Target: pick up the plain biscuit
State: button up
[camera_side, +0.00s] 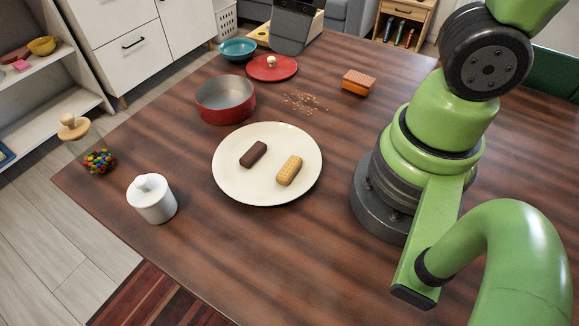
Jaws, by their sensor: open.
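The plain biscuit (289,170) is a golden, oblong biscuit with a dotted top. It lies flat on the right part of a white round plate (230,178). A dark brown chocolate-coated biscuit (253,155) lies on the same plate, to its left and a little farther back, with a gap between them. Nothing covers the plain biscuit. My green arm stands to the right of the plate, but its fingertips are not in view.
A red pot (225,101), its red lid (271,68), a teal bowl (238,50), crumbs (305,103) and an orange-brown sponge (359,82) lie behind the plate. A white lidded jar (152,199) and a candy jar (98,161) stand left. The table front is clear.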

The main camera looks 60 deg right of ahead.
notch_tip(320, 180, down, 5)
jog(key=w+a+n+g+h, duration=0.2)
jog(key=n, duration=0.3)
jog(key=n+g+h, duration=0.2)
jog(key=n+h, duration=0.1)
jog(key=n, duration=0.6)
send_near(291, 167)
jog(key=x, duration=0.3)
jog(key=shift+f, duration=0.15)
jog(key=shift+x, duration=2.9)
jog(key=shift+d, duration=0.1)
grip_shut()
